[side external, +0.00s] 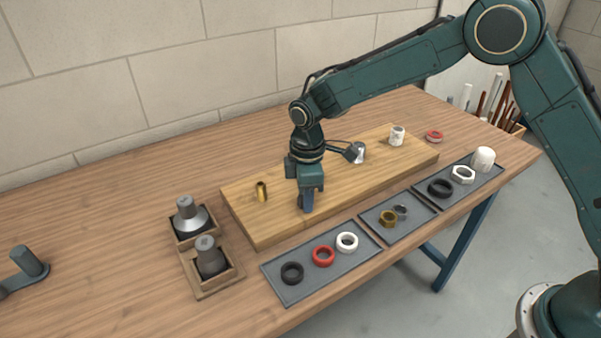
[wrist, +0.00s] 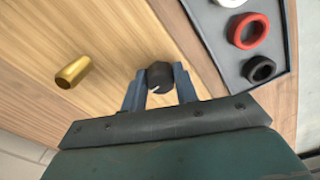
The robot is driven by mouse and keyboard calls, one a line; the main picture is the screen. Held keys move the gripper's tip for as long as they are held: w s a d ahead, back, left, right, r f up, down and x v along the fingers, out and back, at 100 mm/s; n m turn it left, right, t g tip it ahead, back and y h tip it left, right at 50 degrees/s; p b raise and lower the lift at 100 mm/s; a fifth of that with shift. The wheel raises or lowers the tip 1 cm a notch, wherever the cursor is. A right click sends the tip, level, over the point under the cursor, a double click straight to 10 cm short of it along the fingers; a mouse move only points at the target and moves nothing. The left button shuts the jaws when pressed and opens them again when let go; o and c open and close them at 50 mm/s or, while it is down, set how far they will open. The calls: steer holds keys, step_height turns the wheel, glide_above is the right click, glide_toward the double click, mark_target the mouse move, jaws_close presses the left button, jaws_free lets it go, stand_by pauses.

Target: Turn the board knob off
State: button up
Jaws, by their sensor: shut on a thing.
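The wooden board (side external: 257,225) lies on the table and also shows in the wrist view (wrist: 110,30). In the side view the knob is hidden behind my fingers.
A brass fitting (side external: 261,191) stands on the board left of my gripper. A grey tray (side external: 300,292) with black, red and white rings lies in front.

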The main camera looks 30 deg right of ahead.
steer(key=o, duration=1)
steer(key=shift+r, duration=0.1)
steer(key=shift+r, duration=6.9)
